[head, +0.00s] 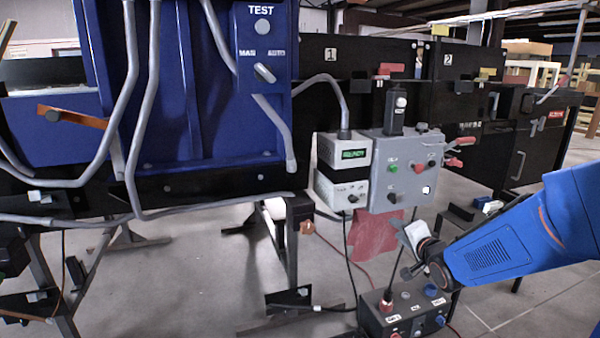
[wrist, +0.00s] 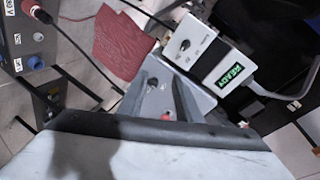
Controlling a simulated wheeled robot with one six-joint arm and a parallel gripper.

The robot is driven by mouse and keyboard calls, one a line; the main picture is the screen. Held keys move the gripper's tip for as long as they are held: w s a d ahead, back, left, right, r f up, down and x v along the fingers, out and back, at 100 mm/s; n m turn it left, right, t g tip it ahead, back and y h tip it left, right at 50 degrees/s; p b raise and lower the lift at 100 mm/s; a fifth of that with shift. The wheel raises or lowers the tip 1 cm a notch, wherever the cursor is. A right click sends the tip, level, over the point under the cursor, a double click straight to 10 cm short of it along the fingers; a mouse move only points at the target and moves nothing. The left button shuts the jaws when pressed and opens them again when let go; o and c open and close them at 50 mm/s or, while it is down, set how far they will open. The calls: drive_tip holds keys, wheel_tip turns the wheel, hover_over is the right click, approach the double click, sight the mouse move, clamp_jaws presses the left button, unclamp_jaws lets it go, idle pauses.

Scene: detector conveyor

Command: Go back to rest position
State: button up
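My gripper (head: 404,254) is at the lower right in the head view, on the end of my blue arm, in front of a red cloth-like sheet. In the wrist view its two dark fingers (wrist: 160,77) stand apart with nothing held between them. Behind them lies the grey control box (wrist: 158,100), partly hidden by the fingers. In the head view this grey box (head: 408,188) shows buttons and a black switch on top, above my gripper and apart from it.
A white unit with a green READY display (head: 352,153) adjoins the grey box; it also shows in the wrist view (wrist: 231,72). A dark connector box (head: 404,318) sits below my gripper. The red sheet (head: 372,235) hangs nearby. A blue TEST cabinet (head: 195,90) and cables fill the left.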

drive_tip(key=s+n+g+h, duration=0.1)
drive_tip(key=s+n+g, duration=0.4)
drive_tip(key=s, duration=1.3)
drive_tip(key=s+a+f+n+g, duration=0.1)
drive_tip(key=s+n+g, duration=0.4)
drive_tip(key=s, duration=1.3)
drive_tip(key=shift+s+a+n+h, duration=0.25)
drive_tip(key=shift+n+h, duration=0.15)
drive_tip(key=shift+n, duration=0.4)
